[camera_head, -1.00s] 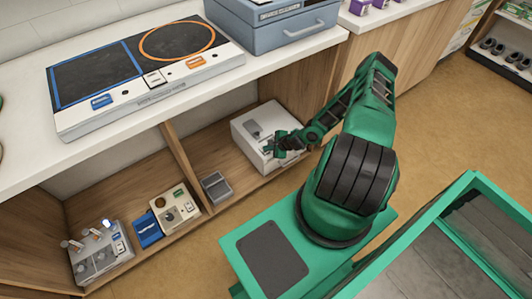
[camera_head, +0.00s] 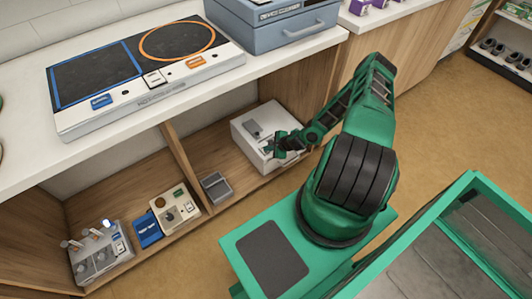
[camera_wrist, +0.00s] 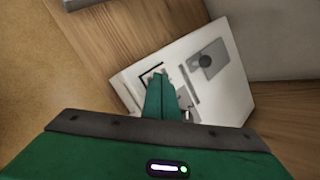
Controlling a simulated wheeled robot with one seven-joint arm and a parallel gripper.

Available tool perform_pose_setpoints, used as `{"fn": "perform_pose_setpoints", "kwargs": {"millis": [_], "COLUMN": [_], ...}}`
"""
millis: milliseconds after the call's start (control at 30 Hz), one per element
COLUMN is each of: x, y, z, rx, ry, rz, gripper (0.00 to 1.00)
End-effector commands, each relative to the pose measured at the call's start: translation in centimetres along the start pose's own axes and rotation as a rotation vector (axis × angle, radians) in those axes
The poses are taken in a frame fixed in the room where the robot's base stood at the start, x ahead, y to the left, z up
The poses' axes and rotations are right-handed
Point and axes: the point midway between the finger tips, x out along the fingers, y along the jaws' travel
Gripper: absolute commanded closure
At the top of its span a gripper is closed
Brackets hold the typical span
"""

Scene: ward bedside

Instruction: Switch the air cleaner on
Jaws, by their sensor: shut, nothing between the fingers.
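A white box-shaped device (camera_head: 247,128), which looks like the air cleaner, sits in the right part of the open lower shelf. It also shows in the wrist view (camera_wrist: 230,95), with a grey plate and round knob (camera_wrist: 208,60) and a dark-framed square (camera_wrist: 147,74) on its top face. My gripper (camera_head: 278,142) is over the device's top. In the wrist view my gripper (camera_wrist: 158,76) is shut and empty, its fingertips at the framed square and partly hiding it. I cannot tell whether they touch it.
A small grey box (camera_head: 215,186) stands left of the device, beside the wooden divider (camera_head: 180,158). Several small devices, among them a blue box (camera_head: 147,229), stand in the left compartment. The white countertop (camera_head: 270,65) overhangs the shelf.

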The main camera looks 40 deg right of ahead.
Motion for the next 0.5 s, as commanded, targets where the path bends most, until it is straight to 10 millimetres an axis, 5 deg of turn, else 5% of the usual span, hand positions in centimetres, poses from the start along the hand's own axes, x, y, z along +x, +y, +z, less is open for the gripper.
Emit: {"fn": "perform_pose_setpoints", "kwargs": {"millis": [500], "x": [-0.79], "y": [-0.57], "z": [0.58], "rx": [-0.001], "ry": [0.0], "rz": [0.0], "gripper": [1.0]}}
